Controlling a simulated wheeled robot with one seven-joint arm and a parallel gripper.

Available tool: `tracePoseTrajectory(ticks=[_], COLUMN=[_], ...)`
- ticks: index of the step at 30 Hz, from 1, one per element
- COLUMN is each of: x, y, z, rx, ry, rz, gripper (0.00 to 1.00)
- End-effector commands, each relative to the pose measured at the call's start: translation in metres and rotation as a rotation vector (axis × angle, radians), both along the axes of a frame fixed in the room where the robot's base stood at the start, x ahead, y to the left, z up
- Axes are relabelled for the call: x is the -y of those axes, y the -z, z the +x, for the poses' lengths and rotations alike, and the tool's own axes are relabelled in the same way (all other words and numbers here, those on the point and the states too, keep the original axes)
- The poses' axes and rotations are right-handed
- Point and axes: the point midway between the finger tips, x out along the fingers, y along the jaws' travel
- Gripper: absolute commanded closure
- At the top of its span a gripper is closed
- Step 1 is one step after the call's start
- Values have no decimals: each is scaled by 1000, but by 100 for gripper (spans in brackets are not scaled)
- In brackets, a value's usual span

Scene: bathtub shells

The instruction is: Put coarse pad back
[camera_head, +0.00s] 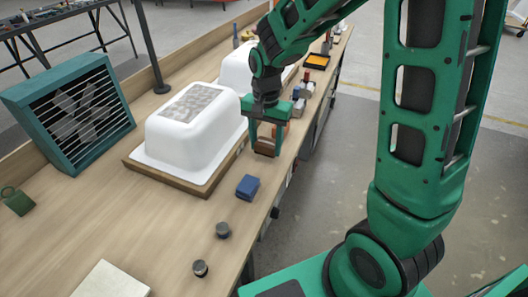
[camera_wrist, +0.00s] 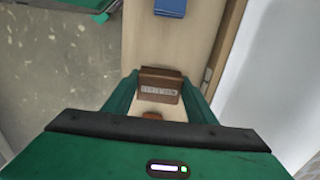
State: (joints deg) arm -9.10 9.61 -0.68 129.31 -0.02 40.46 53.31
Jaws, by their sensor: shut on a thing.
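My gripper (camera_head: 265,145) is over the front strip of the workbench, beside the near white tub shell. It is shut on a brown block (camera_head: 266,148), which looks like the coarse pad. In the wrist view my gripper (camera_wrist: 160,97) has a finger on each side of the brown block (camera_wrist: 160,76), which carries a pale printed label too small to read. I cannot tell whether the block touches the bench. A blue block (camera_head: 247,187) lies on the bench nearer to me; it also shows at the top of the wrist view (camera_wrist: 171,7).
The near white tub shell (camera_head: 190,135), with a grey patch on top, sits upside down on a wooden board (camera_head: 181,180). Another white shell (camera_head: 235,68) stands behind. Several small items and an orange tray (camera_head: 316,61) line the far bench edge. Two dark knobs (camera_head: 223,230) stand nearer.

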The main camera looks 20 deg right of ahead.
Motion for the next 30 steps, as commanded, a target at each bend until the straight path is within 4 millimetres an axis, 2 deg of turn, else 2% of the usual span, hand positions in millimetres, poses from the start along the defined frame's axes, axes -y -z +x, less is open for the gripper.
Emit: tracePoseTrajectory(ticks=[7, 20, 21, 22, 30], x=[0, 0, 0, 0, 0], y=[32, 38, 37, 37, 37], z=[-1, -1, -1, -1, -1], rx=[-4, -1, -1, -1, -1], ry=[0, 1, 1, 1, 1], rz=[-1, 0, 0, 0, 0], gripper=[73, 73, 39, 32, 30])
